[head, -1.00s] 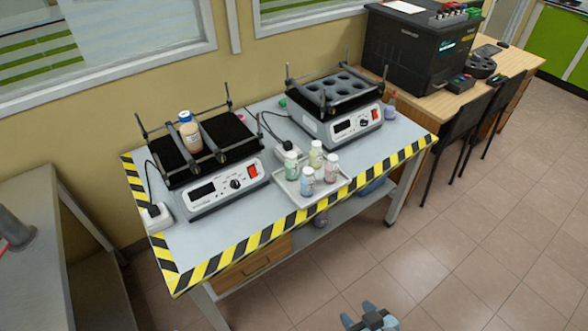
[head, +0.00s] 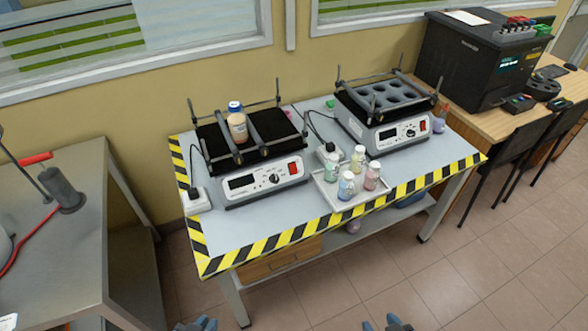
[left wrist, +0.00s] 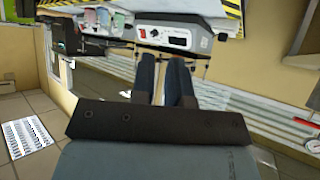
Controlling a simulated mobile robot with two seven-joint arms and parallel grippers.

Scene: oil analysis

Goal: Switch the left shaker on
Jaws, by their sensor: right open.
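The left shaker (head: 262,190) stands on the striped-edge table. Its front panel carries a dark display (head: 241,182), a black knob (head: 273,180) and, at the right end, a red switch (head: 292,168). A bottle (head: 237,127) with a blue cap stands on its black platform. In the left wrist view the shaker (left wrist: 165,36) appears upside down beyond the fingers. My right gripper (head: 387,323) is open at the bottom edge, further right.
A second shaker (head: 385,137) with a holed tray stands to the right. A white tray (head: 328,192) with several small bottles sits between the shakers near the front edge. A grey bench (head: 75,240) stands to the left. Floor in front of the table is clear.

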